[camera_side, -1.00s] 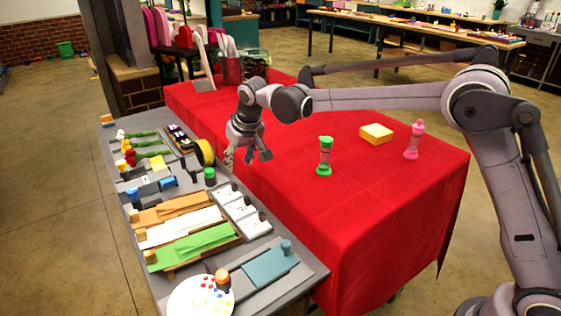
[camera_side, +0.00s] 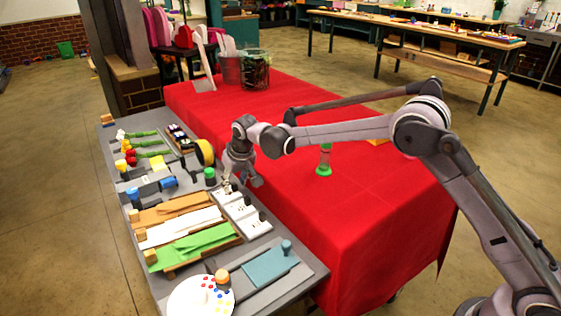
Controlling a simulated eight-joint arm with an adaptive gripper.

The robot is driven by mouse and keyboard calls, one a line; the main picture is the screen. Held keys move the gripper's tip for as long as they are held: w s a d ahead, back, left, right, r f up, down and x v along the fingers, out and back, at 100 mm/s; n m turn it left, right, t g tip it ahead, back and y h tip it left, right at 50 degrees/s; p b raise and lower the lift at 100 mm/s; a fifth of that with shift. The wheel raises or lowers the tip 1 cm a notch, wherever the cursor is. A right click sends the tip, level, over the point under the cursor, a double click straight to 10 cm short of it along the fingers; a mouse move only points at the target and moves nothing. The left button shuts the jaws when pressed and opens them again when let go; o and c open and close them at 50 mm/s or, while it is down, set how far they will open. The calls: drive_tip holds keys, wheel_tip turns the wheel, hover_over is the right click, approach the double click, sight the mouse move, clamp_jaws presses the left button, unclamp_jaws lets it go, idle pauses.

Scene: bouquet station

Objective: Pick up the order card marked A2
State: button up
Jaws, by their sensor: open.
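Several white order cards with dark knobs lie in a row on the grey board. The farthest card (camera_side: 227,195) is partly hidden behind my gripper. The middle card (camera_side: 239,209) and the nearest card (camera_side: 252,226) lie in the open. Their markings are too small to read, so I cannot tell which is A2. My gripper (camera_side: 242,184) points down with its fingers apart and nothing between them. It is over or just above the far end of the card row; I cannot tell whether it touches a card.
The grey board (camera_side: 130,182) also holds flowers (camera_side: 137,136), a tape roll (camera_side: 204,152), wrapping sheets (camera_side: 182,223) and a paint palette (camera_side: 190,300). A green-based bottle (camera_side: 324,161) stands on the red cloth (camera_side: 330,230). A glass vase (camera_side: 254,70) stands at the back.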

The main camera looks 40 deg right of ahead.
drive_tip(key=shift+w+f, duration=0.1)
drive_tip(key=shift+f, duration=0.1)
clamp_jaws()
drive_tip(key=shift+r, duration=0.15)
